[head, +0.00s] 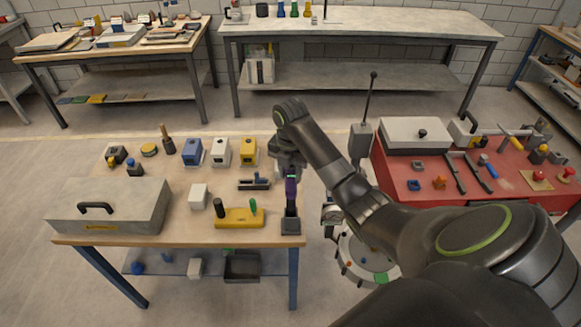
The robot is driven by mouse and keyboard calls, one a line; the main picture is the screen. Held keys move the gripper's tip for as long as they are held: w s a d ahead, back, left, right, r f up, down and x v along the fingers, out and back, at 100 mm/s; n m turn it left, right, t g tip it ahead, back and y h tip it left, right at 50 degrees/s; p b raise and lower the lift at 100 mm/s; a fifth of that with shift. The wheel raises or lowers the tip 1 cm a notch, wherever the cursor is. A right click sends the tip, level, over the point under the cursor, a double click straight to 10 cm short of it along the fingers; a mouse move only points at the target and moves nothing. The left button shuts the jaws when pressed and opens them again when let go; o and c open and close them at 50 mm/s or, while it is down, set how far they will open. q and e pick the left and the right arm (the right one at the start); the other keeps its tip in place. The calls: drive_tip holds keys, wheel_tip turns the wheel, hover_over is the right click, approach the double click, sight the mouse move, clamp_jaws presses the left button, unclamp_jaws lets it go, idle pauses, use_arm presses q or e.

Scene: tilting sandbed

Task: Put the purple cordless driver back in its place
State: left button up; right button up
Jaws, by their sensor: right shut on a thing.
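The purple cordless driver (291,188) stands upright near the right edge of the wooden table. Its lower end is at a dark square block or holder (290,226); I cannot tell whether it is seated in it or just above it. My right gripper (290,172) comes down from above and is shut on the driver's upper part, hiding some of it. My left gripper is not in view.
A grey lidded case (110,206) and several small boxes share the table. A red bench (440,185) with tools stands at right.

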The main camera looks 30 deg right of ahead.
sight(291, 192)
drive_tip(key=shift+f, duration=0.4)
drive_tip(key=shift+p, duration=0.4)
drive_tip(key=shift+f+b, duration=1.6)
drive_tip(key=shift+f, duration=2.15)
idle(0.7)
drive_tip(key=o, duration=1.1)
drive_tip(key=shift+o, duration=0.7)
drive_tip(key=shift+f, duration=0.1)
drive_tip(key=o, duration=0.4)
drive_tip(key=shift+c, duration=0.2)
